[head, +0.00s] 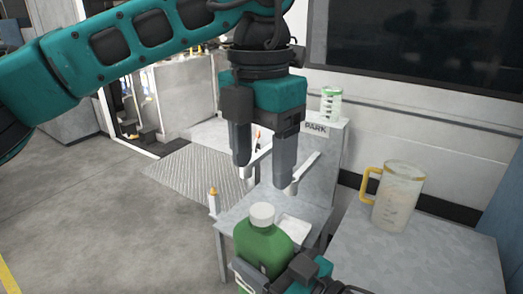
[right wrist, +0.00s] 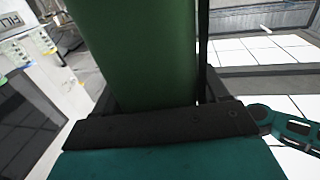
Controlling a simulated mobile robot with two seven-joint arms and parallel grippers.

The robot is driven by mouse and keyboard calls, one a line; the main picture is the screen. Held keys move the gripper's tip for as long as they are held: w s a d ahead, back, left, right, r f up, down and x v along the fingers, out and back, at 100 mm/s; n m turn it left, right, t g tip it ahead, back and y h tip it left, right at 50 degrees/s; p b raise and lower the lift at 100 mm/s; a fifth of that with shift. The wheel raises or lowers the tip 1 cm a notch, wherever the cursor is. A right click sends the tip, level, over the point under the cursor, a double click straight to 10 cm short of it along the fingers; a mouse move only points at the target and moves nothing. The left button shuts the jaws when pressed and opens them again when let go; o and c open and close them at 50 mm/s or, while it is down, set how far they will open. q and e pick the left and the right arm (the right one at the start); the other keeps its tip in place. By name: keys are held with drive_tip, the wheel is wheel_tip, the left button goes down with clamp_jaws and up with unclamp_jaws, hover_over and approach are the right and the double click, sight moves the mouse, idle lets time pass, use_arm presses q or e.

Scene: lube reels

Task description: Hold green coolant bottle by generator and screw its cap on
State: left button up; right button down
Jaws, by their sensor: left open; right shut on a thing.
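The green coolant bottle (head: 262,243) is upright at the bottom middle of the head view, with a white cap (head: 262,214) on top of its neck. I cannot tell how tightly the cap sits. My right gripper (head: 275,274) is shut around the bottle's body. In the right wrist view the green bottle (right wrist: 145,50) fills the space between the dark jaws of my right gripper (right wrist: 160,115). My left gripper (head: 265,178) points down with its fingers apart and nothing between them. It appears above and behind the cap, not touching it. No generator is clearly identifiable.
A clear jug with a yellow handle (head: 398,195) stands on the grey table (head: 420,257) at right. A grey stand marked PARK (head: 317,160) holds a small white-and-green container (head: 331,104). A small bottle with an orange tip (head: 213,201) stands left of it. Open floor lies left.

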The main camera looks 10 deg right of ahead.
sight(262, 210)
use_arm(q)
drive_tip(key=n, duration=0.6)
drive_tip(key=shift+r+n, duration=0.25)
drive_tip(key=shift+n, duration=0.15)
drive_tip(key=shift+f, duration=0.1)
wheel_tip(262, 210, down, 8)
drive_tip(key=shift+r, duration=0.1)
drive_tip(key=shift+c, duration=0.4)
